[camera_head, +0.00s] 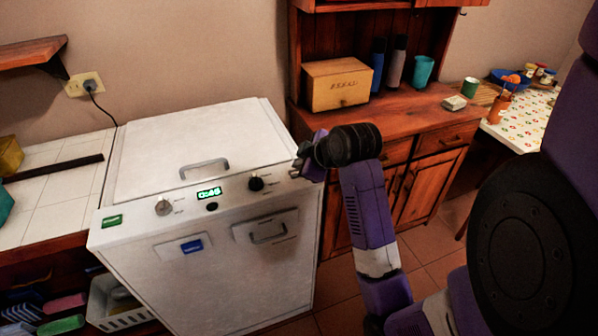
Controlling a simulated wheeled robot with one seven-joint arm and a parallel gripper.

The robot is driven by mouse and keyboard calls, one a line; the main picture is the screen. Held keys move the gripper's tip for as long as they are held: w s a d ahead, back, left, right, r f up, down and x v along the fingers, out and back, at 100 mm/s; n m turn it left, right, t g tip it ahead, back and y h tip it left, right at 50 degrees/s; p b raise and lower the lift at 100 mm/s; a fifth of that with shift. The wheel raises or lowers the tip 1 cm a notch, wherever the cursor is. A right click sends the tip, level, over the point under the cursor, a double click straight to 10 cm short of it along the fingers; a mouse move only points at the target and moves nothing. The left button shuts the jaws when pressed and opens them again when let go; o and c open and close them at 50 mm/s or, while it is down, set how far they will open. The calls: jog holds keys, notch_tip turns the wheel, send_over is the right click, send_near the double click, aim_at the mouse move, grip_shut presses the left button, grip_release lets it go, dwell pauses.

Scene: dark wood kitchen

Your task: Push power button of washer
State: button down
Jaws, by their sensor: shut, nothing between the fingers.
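The white washer (180,285) stands at centre-left, with its sloped control panel along the top front edge. The panel carries a green rectangular piece (112,221) at the left end, a silver knob (163,208), a lit green display (209,193), a small dark round button (212,207) and a black knob (256,183). I cannot tell for sure which piece is the power button. My purple gripper (301,164) is shut and empty at the panel's right end, right of the black knob. It hides that corner; I cannot tell whether it touches the panel.
The washer has a lid handle (204,166) and a front handle (268,232). A wooden cabinet (438,104) with a wooden box (337,84) on it stands right behind. A tiled counter (50,195) is at left, with a white basket (112,316) below. A wall shelf (30,52) juts out upper left.

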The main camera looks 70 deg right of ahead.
jog(key=shift+f, duration=0.35)
jog(key=shift+f, duration=0.15)
dwell(0.3)
jog(key=shift+r+p, duration=0.65)
notch_tip(320, 180, up, 6)
jog(key=p, duration=0.6)
dwell(0.7)
